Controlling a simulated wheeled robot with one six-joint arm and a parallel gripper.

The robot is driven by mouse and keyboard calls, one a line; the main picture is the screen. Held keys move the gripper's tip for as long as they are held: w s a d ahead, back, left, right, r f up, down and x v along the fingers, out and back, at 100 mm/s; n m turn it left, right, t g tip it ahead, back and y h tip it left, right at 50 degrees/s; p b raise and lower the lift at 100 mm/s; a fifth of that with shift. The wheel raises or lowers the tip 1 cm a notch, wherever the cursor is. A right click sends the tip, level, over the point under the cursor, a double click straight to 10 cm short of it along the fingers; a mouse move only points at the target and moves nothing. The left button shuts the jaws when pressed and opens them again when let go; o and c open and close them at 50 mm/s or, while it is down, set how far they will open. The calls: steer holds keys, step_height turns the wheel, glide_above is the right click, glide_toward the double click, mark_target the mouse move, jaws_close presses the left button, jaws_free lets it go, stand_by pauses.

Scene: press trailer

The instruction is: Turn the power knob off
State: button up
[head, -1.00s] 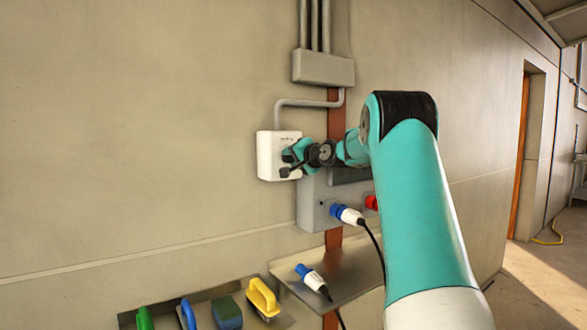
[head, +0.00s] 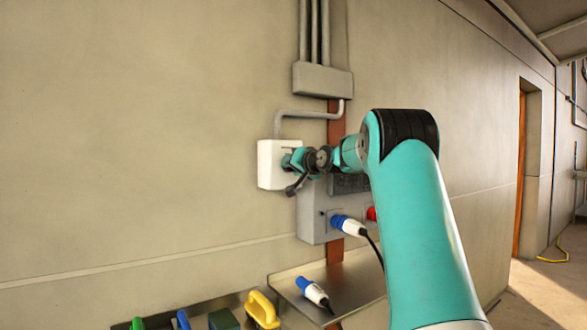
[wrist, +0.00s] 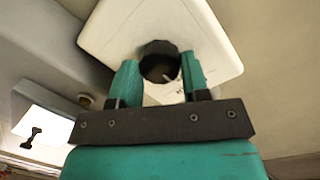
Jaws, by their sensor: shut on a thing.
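The power knob (wrist: 157,57) is a dark round knob with a pale mark, on the front of a white wall box (wrist: 112,30). The white box also shows on the wall in the head view (head: 268,165), where my gripper hides the knob. My gripper (wrist: 160,64) has its two teal fingers on either side of the knob and is shut on it. In the head view my gripper (head: 289,160) is at the right part of the box's front.
Below right is a grey panel (head: 312,218) with a blue-and-white plug (head: 347,226) in it and a red part (head: 371,213). A metal shelf (head: 355,280) below holds a loose plug (head: 313,292). A yellow-handled brush (head: 263,309) is lower left. The wall to the left is clear.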

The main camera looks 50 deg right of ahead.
steer(key=shift+f, duration=0.1)
steer(key=o, duration=0.9)
steer(key=shift+s, duration=0.1)
steer(key=b+v, duration=0.4)
steer(key=v, duration=1.3)
steer(key=shift+s+b, duration=0.1)
steer(key=shift+b, duration=0.2)
